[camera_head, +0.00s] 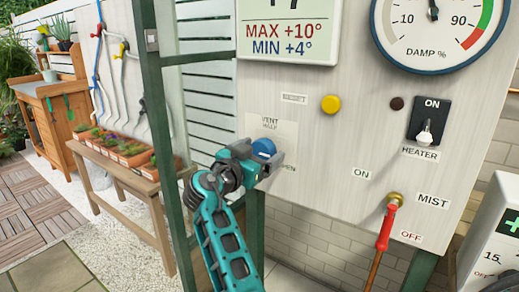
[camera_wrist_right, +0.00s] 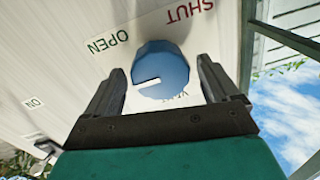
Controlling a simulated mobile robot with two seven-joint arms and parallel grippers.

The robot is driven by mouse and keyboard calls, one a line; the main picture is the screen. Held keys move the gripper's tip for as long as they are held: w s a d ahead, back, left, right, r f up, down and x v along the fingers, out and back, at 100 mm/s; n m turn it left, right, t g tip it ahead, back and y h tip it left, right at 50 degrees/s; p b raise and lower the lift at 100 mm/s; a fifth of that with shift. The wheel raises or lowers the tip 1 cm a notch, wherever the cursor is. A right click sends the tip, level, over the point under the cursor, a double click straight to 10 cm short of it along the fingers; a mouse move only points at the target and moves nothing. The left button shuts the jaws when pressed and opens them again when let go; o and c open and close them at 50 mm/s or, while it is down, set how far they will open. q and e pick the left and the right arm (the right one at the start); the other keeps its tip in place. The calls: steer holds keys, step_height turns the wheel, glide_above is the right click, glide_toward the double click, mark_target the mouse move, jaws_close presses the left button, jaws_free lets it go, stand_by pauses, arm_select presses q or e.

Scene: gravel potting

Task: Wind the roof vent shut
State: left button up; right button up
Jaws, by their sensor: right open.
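The roof vent knob is a round blue dial (camera_head: 263,147) on the pale control panel, partly hidden by my right gripper in the head view. In the right wrist view the knob (camera_wrist_right: 165,70) has a white pointer mark directed to the left, on the side of the green OPEN label (camera_wrist_right: 107,41). The red SHUT label (camera_wrist_right: 188,10) is at the top of that view. My right gripper (camera_head: 256,160) is open, its fingers (camera_wrist_right: 160,82) on either side of the knob with a visible gap. My left gripper is not in view.
The panel also carries a yellow button (camera_head: 331,104), a heater switch (camera_head: 427,122), a red-handled mist valve (camera_head: 387,225) and a damp gauge (camera_head: 437,30). A green post (camera_head: 158,110) stands left of the panel. A planter bench (camera_head: 120,165) is farther left.

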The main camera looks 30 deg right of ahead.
steer(key=c, duration=1.1)
